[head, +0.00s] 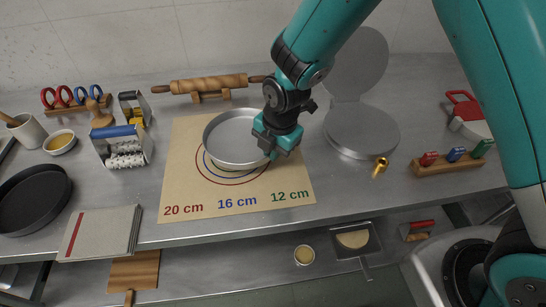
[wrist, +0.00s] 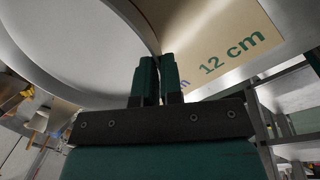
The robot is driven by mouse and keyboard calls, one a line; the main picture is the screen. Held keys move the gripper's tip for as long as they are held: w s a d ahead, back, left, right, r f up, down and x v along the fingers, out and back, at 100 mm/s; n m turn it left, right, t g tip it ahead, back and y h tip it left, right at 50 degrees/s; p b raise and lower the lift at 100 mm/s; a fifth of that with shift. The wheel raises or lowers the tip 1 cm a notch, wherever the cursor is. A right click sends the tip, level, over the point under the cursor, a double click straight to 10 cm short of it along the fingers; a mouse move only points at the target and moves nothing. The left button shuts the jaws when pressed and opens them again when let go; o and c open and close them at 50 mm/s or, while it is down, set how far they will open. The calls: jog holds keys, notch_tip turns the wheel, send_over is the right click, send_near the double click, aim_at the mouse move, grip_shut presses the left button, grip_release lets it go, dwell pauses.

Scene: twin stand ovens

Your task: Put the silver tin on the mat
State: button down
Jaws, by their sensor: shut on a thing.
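The silver tin (head: 232,135) is a round, shallow pan over the upper middle of the tan mat (head: 180,185). The mat bears printed rings and the labels 20 cm, 16 cm and 12 cm. My gripper (head: 268,152) is shut on the tin's right rim. In the wrist view the two fingers (wrist: 159,75) pinch the rim, with the tin (wrist: 75,40) to the left and the mat (wrist: 235,50) to the right. The tin looks level. I cannot tell whether its base touches the mat. Part of its right rim is hidden by my gripper.
A rolling pin (head: 210,85) lies behind the mat. A round metal press (head: 360,130) stands to its right, with a brass piece (head: 380,166) near it. A dark pan (head: 35,200) is far left.

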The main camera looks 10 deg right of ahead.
aim_at(271, 169)
jog(key=shift+f, duration=1.95)
jog(key=c, duration=1.3)
grip_release()
jog(key=shift+f, duration=0.1)
notch_tip(271, 169, up, 11)
jog(key=s+d+b, duration=0.1)
jog(key=b, duration=0.1)
jog(key=s+d+r+m+y, duration=0.1)
jog(key=s+r+m, duration=0.3)
jog(key=s+m, duration=0.2)
jog(key=s+d+r+m+g+y, duration=0.1)
jog(key=s+d+r+m, duration=0.1)
jog(key=s+r+m, duration=0.3)
jog(key=s+d+r+m+y, duration=0.1)
jog(key=s+r+m, duration=0.3)
jog(key=s+m, duration=0.4)
jog(key=shift+s+d+r+m, duration=0.3)
jog(key=shift+s+d+r, duration=0.1)
jog(key=shift+d, duration=0.2)
